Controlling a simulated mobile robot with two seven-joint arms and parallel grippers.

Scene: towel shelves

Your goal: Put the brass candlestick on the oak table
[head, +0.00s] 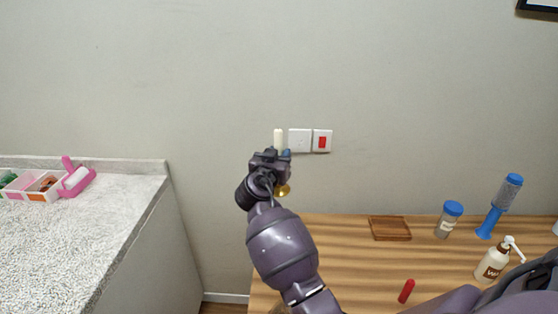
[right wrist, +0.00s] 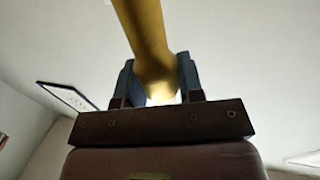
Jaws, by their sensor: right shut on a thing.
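The brass candlestick (head: 283,190) is held upright, with a pale candle (head: 279,136) above the gripper and its gold foot below. Its middle is hidden by my right gripper (head: 284,155). In the right wrist view, the brass stem (right wrist: 147,30) passes between the two fingers, and the right gripper (right wrist: 161,80) is shut on it. The oak table (head: 340,265) has striped wood and lies at the lower right. The candlestick appears above the table's far left part, near the wall; its exact height cannot be told. My left gripper is not in view.
On the table are a wooden tray (head: 390,229), a blue-lidded jar (head: 449,220), a blue brush-like item (head: 500,206), a pump bottle (head: 493,262) and a red item (head: 406,291). A stone counter (head: 95,240) stands left, across a gap. The table's left part looks clear.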

